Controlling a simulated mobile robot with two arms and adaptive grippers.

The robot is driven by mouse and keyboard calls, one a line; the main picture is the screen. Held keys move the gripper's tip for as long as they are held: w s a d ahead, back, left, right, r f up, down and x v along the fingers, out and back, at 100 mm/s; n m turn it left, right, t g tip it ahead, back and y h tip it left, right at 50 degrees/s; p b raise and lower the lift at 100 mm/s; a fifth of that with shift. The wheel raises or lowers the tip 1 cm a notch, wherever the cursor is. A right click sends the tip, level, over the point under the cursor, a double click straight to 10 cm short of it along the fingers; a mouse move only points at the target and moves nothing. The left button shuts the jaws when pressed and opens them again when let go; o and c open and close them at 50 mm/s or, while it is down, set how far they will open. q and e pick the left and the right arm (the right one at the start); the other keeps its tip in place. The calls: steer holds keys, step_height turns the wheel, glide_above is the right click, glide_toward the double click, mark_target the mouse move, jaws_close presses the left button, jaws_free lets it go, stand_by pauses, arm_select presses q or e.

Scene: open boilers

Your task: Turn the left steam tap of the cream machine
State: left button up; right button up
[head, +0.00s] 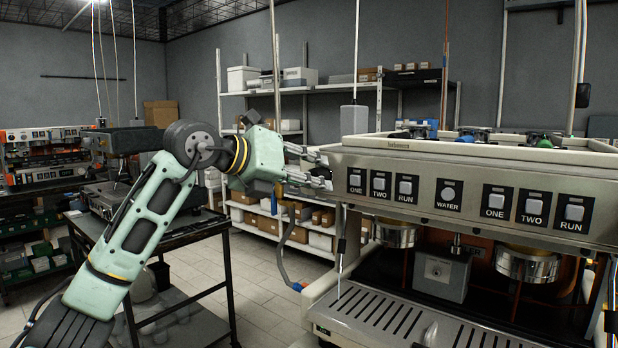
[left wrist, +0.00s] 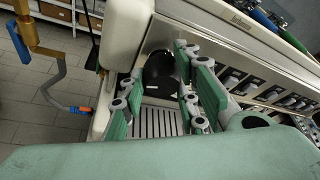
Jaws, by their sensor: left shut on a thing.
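The cream machine (head: 470,160) stands at the right of the head view, its front panel lined with ONE, TWO, RUN and WATER buttons. My left gripper (head: 318,171) is at the left end of this panel, and its fingers cover the tap there. In the left wrist view the left steam tap (left wrist: 163,66) is a dark rounded knob on the panel's left end. The fingers of my left gripper (left wrist: 158,97) are on either side of it, shut on it. How far the tap is turned cannot be told. My right gripper is not in view.
Below the panel are a slotted drip tray (head: 375,315) and brew heads (head: 527,264). A hose with an orange and blue end (head: 298,286) hangs left of the machine. A dark table (head: 190,235) stands behind my left arm; shelves (head: 330,88) line the back wall.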

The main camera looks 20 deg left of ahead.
arm_select(q)
steer(key=shift+f+m+y, duration=0.1)
steer(key=shift+m+y, duration=0.5)
steer(key=o, duration=0.8)
steer(key=shift+c, duration=0.2)
steer(key=shift+o, duration=1.3)
steer(key=shift+w+a, duration=0.1)
steer(key=shift+a, duration=0.1)
steer(key=v, duration=1.2)
steer(key=shift+d+f, duration=0.1)
steer(key=shift+f, duration=0.05)
